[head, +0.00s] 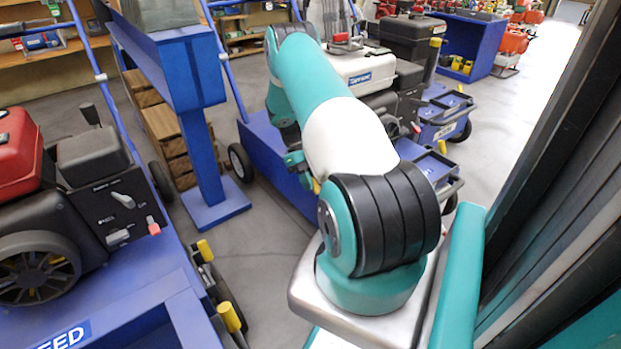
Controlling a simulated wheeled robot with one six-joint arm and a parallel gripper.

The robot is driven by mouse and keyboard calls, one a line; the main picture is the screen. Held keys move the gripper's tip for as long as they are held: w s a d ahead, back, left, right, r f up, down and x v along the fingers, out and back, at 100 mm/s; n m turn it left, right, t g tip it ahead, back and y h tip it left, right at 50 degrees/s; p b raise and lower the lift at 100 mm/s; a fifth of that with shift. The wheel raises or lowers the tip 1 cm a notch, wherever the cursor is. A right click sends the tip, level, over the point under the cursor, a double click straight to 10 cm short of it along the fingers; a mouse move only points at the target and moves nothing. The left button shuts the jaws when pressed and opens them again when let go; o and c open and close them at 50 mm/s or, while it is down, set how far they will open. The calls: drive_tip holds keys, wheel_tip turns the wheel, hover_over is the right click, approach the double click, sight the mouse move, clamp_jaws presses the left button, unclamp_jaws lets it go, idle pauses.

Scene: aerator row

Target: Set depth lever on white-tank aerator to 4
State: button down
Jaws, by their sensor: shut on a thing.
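The white-tank aerator shows beyond my arm, with its white tank (350,68) on top and a dark engine part to its right. It stands on a blue wheeled frame (270,150). My arm's upper links cross in front of it and cover much of its near side. Its depth lever and any scale numbers cannot be made out.
A red-tank aerator (18,150) with a dark control panel (115,205) stands at the left. A blue post (200,155) on a foot plate stands between the machines. Grey floor (270,240) is clear between them. A dark upright structure (560,190) fills the right side.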

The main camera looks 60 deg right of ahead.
drive_tip(key=shift+w+f, duration=0.1)
idle(0.3)
drive_tip(key=c, duration=0.9)
unclamp_jaws()
